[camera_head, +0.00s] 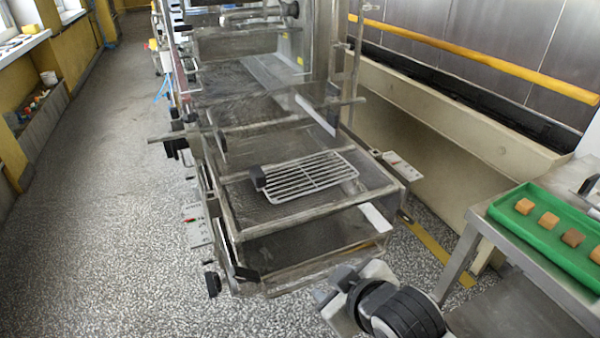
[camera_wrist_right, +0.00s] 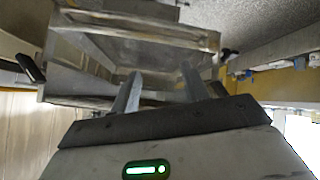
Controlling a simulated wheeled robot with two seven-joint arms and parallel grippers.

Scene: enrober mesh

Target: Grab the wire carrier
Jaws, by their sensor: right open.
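The wire carrier (camera_head: 305,177) is a pale wire grid with a dark block at its left end. It lies on the mesh belt of the enrober (camera_head: 240,205), near the machine's front end. My right gripper (camera_head: 332,300) is low in the head view, in front of the machine and apart from the carrier. In the right wrist view its two fingers (camera_wrist_right: 160,82) are spread with nothing between them. The carrier cannot be made out in that view. My left gripper is not in view.
A green tray (camera_head: 545,237) with several brown blocks stands on a metal table (camera_head: 480,215) at the right. Metal rails frame the belt around the carrier, with a front bar (camera_head: 315,212) nearest my right gripper. Speckled floor (camera_head: 120,200) is open at the left.

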